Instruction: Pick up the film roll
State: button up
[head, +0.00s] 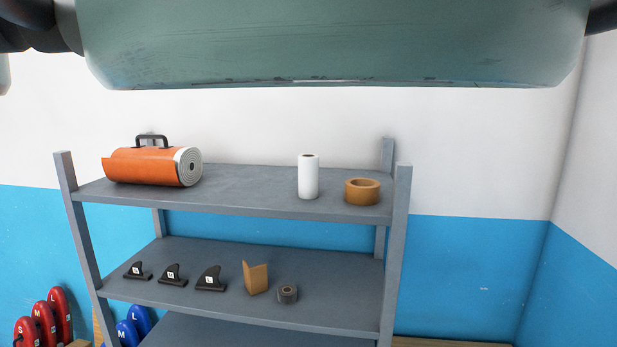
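The film roll (308,177) looks to be the white cylinder standing upright on the top shelf of the grey rack, right of the middle. A dark core hole shows in its top end. It stands free, with a short gap to the brown tape roll (362,191) on its right. My gripper is not in view, so its place relative to the roll cannot be told. A large grey-green cylindrical part of my arm crosses the top of the view close to the camera.
The grey rack (250,207) has corner posts, one right of the tape. An orange rolled board (145,166) lies at the top shelf's left; bare shelf separates it from the white roll. Below are black fins (210,279), a folded brown piece (256,277) and a small grey roll (288,294).

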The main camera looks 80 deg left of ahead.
aim_at(307, 164)
jog(key=i+j+u, duration=0.1)
jog(key=u, duration=0.4)
jog(key=i+u, duration=0.15)
jog(key=u, duration=0.35)
jog(key=i+u, duration=0.15)
jog(key=u, duration=0.3)
jog(key=i+u, duration=0.1)
jog(key=u, duration=0.4)
jog(key=i+l+u, duration=0.1)
jog(key=u, duration=0.4)
jog(key=i+l+u, duration=0.15)
jog(key=u, duration=0.35)
